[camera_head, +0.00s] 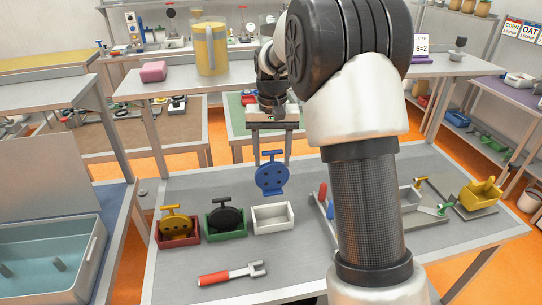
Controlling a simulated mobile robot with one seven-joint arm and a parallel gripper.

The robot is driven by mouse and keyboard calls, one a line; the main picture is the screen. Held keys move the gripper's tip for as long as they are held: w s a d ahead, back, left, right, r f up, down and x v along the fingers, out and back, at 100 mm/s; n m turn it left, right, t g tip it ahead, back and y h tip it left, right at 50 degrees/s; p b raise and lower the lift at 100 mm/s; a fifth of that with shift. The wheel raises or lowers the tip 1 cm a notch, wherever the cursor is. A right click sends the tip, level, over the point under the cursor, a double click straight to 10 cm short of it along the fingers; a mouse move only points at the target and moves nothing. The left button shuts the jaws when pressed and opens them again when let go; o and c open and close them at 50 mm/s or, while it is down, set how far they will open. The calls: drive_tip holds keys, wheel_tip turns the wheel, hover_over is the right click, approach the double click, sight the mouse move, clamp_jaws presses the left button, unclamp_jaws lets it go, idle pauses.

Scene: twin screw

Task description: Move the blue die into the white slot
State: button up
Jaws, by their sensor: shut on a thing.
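The blue die (271,180) is a round disc with holes and a T-shaped handle on top. It hangs upright in the air, above the white slot (273,219) and apart from it. My gripper (271,151) is shut on the handle of the blue die from above. The white slot is an open, empty tray on the grey table, at the right end of a row of three. Part of the gripper's grip on the handle is too small to see clearly.
Left of the white slot stand a green tray (226,232) with a black die (227,217) and a red tray (178,242) with a yellow die (176,224). A red-handled wrench (231,273) lies in front. Red and blue-handled tools (324,199) stand to the right.

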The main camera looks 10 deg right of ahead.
drive_tip(key=b, duration=0.4)
hover_over(272, 189)
drive_tip(key=shift+w+d+f, duration=0.1)
drive_tip(key=shift+w+f, duration=0.1)
drive_tip(key=shift+f, duration=1.35)
drive_tip(key=shift+w+f, duration=0.2)
drive_tip(key=shift+f, duration=1.35)
drive_tip(key=shift+f+b, duration=0.15)
drive_tip(key=shift+b, duration=0.15)
drive_tip(key=shift+f+b, duration=2)
drive_tip(key=shift+f, duration=1.45)
drive_tip(key=shift+f+b, duration=0.3)
drive_tip(key=shift+f, duration=0.3)
drive_tip(key=o, duration=1.8)
drive_tip(key=shift+f, duration=0.1)
wheel_tip(272, 189, up, 18)
drive_tip(key=shift+f+p, duration=0.2)
drive_tip(key=shift+p, duration=0.4)
